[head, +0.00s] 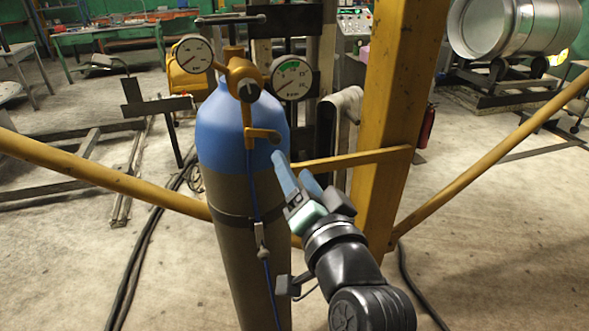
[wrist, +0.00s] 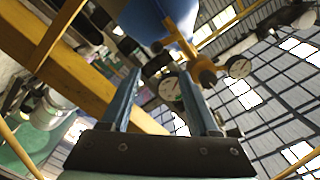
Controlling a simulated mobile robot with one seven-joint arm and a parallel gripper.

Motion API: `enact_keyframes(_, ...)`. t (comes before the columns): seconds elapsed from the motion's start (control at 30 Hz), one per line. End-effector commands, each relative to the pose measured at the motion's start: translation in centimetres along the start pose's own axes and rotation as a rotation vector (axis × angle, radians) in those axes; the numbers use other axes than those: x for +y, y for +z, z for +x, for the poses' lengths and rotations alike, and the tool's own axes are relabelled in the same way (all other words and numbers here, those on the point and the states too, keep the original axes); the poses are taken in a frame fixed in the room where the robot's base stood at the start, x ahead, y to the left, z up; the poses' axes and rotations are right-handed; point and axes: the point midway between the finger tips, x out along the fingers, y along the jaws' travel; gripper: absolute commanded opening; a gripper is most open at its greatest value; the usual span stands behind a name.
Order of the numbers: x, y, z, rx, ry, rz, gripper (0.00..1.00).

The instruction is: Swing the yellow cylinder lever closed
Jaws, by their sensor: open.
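A blue-topped gas cylinder (head: 218,130) stands upright at the centre left of the head view. A yellow valve fitting (head: 240,72) sits on its top. The small yellow lever (head: 258,133) hangs in front of the blue shoulder, and its dark end points right. My gripper (head: 293,166) is open, with blue fingers, just below and right of the lever's end. It looks empty. In the wrist view, my gripper (wrist: 161,76) points up towards the blue cylinder top (wrist: 155,18), with a dark end piece near the fingertips. I cannot tell whether anything touches.
Two round gauges, left (head: 194,54) and right (head: 291,78), flank the valve. A yellow post (head: 390,120) stands close on the right, with a yellow crossbar (head: 345,160) behind my gripper. A thin blue hose (head: 256,200) runs down the cylinder. Open floor lies at the right.

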Motion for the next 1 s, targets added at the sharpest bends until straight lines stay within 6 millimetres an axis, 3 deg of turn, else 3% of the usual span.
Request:
enact_keyframes(0.3, 0.1, 0.3, 0.1, 0.000, -0.002, 0.231, 0.61)
enact_keyframes(0.47, 0.6, 0.7, 0.7, 0.004, -0.002, 0.263, 0.61)
enact_keyframes(1.0, 0.5, 0.6, 8.9, 0.003, -0.003, 0.260, 0.61)
